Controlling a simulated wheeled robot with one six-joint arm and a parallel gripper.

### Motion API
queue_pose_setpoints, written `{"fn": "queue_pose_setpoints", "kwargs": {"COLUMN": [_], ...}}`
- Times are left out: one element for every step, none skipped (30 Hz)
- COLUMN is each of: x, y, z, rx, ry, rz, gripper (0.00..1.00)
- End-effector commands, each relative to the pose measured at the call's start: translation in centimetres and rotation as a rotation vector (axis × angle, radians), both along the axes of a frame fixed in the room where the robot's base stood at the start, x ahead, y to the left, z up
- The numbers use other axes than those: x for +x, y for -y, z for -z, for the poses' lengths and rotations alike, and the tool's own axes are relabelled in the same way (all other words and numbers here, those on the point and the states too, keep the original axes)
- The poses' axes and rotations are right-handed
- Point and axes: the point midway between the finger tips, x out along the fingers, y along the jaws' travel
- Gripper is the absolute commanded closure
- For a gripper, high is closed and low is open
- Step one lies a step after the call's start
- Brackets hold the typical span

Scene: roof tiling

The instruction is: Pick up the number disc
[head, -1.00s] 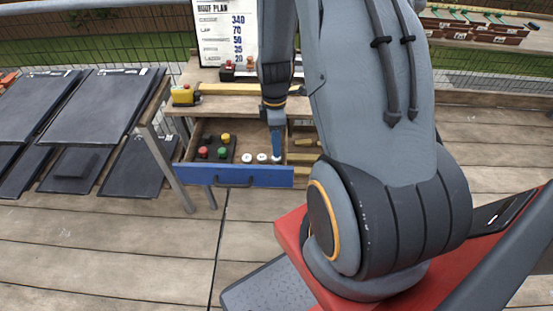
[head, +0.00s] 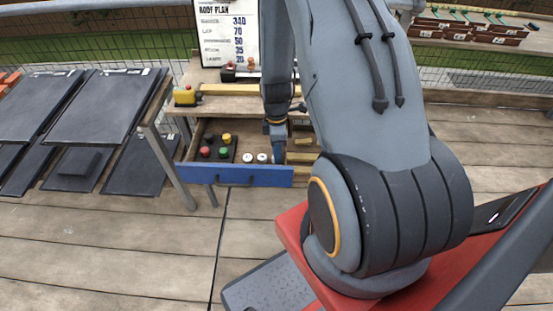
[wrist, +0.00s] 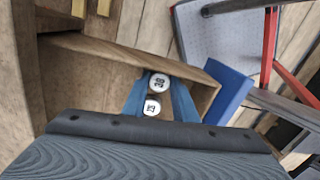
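Two white number discs (head: 248,157) (head: 262,157) lie in the open blue-fronted drawer (head: 235,176). The wrist view shows two white discs with dark numbers, a far one (wrist: 158,82) and a near one (wrist: 152,107). My gripper (head: 278,157) is down in the drawer, just right of the discs visible in the head view. In the wrist view its blue fingers (wrist: 160,90) stand apart on either side of the far disc, with little gap. Contact is not clear. The fingers partly hide the discs, and the arm hides part of the drawer.
A dark tray with red, yellow, green and black knobs (head: 217,147) sits left of the discs. The wooden bench (head: 215,105) carries a yellow button box (head: 186,96) and a plan board (head: 229,35). Open decking is in front.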

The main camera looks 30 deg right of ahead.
Motion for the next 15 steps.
{"fn": "queue_pose_setpoints", "kwargs": {"x": [-0.01, 0.00, -0.01, 0.00, 0.00, -0.01, 0.00, 0.00, 0.00, 0.02, 0.02, 0.06, 0.07, 0.08, 0.08], "y": [0.00, 0.00, 0.00, 0.00, 0.00, 0.00, 0.00, 0.00, 0.00, 0.01, 0.01, 0.02, 0.02, 0.03, 0.03], "z": [-0.01, -0.01, -0.01, -0.02, -0.02, -0.02, -0.02, -0.03, -0.05, -0.09, -0.16, -0.28, -0.40, -0.53, -0.77], "rx": [0.000, 0.000, 0.000, 0.000, 0.000, 0.000, 0.000, 0.000, 0.000, 0.000, 0.000, 0.000, 0.000, -0.001, -0.001], "ry": [0.000, 0.000, 0.000, 0.000, 0.000, 0.000, 0.000, 0.000, 0.000, 0.000, 0.001, 0.001, 0.001, 0.002, 0.002], "rz": [0.000, 0.000, 0.000, 0.000, 0.000, 0.000, 0.000, 0.000, 0.000, 0.000, 0.000, 0.000, 0.000, 0.000, 0.000], "gripper": [0.93, 0.96, 0.96, 0.96, 0.96, 0.96, 0.96, 0.96, 0.96, 0.96, 0.96, 0.96, 0.96, 0.96, 0.96]}}
